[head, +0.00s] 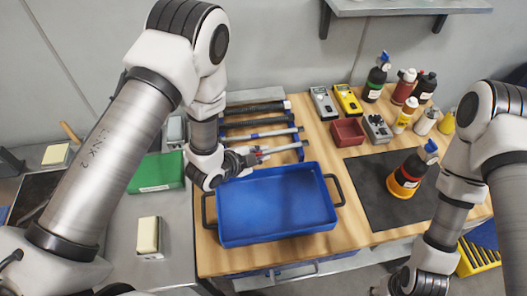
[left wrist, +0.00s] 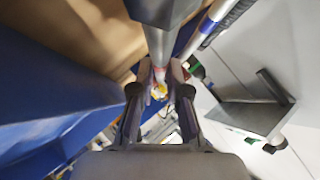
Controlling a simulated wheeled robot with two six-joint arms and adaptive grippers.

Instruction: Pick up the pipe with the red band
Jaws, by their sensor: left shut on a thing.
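My left gripper (head: 254,156) is at the rear left edge of the blue tray, at the front of the rack of pipes. It is shut on a light grey pipe (head: 279,149) with a small red mark beside the fingers. In the left wrist view, my left gripper (left wrist: 160,82) closes around the pipe (left wrist: 158,48), and a reddish band shows between the fingertips. I cannot tell whether the pipe is clear of the rack. Other pipes lie behind it, a dark one (head: 255,107) and a grey one (head: 262,134).
The blue tray (head: 232,236) with dark handles stands at the front of the wooden bench. A red bin (head: 347,132), meters (head: 348,101) and several bottles stand at the right rear. A green box (head: 158,172) is at left.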

